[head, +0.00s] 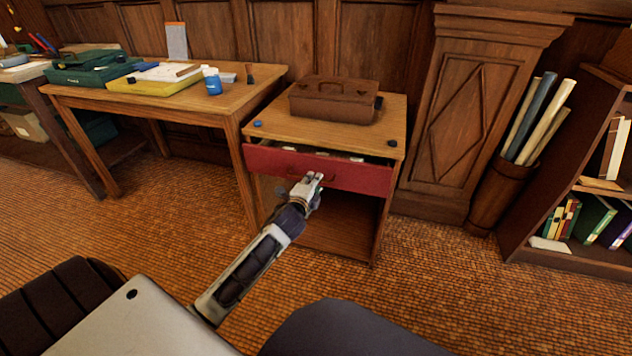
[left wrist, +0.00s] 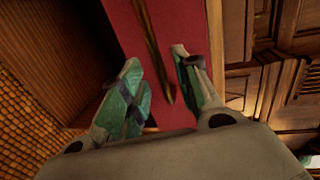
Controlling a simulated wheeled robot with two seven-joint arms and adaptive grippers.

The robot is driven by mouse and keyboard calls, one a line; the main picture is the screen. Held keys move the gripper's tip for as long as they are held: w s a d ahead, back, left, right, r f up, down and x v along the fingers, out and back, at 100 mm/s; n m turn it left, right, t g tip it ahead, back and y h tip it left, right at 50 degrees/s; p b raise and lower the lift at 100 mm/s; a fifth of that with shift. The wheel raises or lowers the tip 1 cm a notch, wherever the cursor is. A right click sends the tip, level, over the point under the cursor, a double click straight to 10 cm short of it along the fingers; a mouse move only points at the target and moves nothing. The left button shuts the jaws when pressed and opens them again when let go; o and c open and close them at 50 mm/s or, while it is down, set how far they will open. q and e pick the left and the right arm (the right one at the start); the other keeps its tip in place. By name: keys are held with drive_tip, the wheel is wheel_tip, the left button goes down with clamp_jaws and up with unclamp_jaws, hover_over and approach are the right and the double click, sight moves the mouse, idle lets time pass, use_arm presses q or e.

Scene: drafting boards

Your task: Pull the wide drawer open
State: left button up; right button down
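The wide drawer has a red front (head: 362,178) and sits under the top of a small wooden cabinet (head: 268,108). It stands partly open, with some pale contents showing behind its front. My left gripper (head: 313,178) is at the middle of the drawer front, covering part of the handle. In the left wrist view the red front (left wrist: 195,22) lies ahead, and the thin dark handle (left wrist: 153,45) runs between the two green-padded fingers (left wrist: 156,57). The fingers are apart; I see no clear contact with the handle. My right gripper is not in view.
A brown toolbox (head: 333,100) stands on the cabinet top, with small dark round items near the edges. A wooden table (head: 220,102) is at left, a bin (head: 500,185) of rolled sheets and a bookshelf at right. The floor before the drawer is clear.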

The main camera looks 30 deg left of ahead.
use_arm(q)
drive_tip(key=shift+b+x, duration=0.5)
drive_tip(key=shift+x, duration=1.15)
drive_tip(key=shift+w, duration=0.1)
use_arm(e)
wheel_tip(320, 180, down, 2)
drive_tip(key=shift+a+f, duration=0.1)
use_arm(q)
drive_tip(key=shift+c, duration=0.4)
clamp_jaws()
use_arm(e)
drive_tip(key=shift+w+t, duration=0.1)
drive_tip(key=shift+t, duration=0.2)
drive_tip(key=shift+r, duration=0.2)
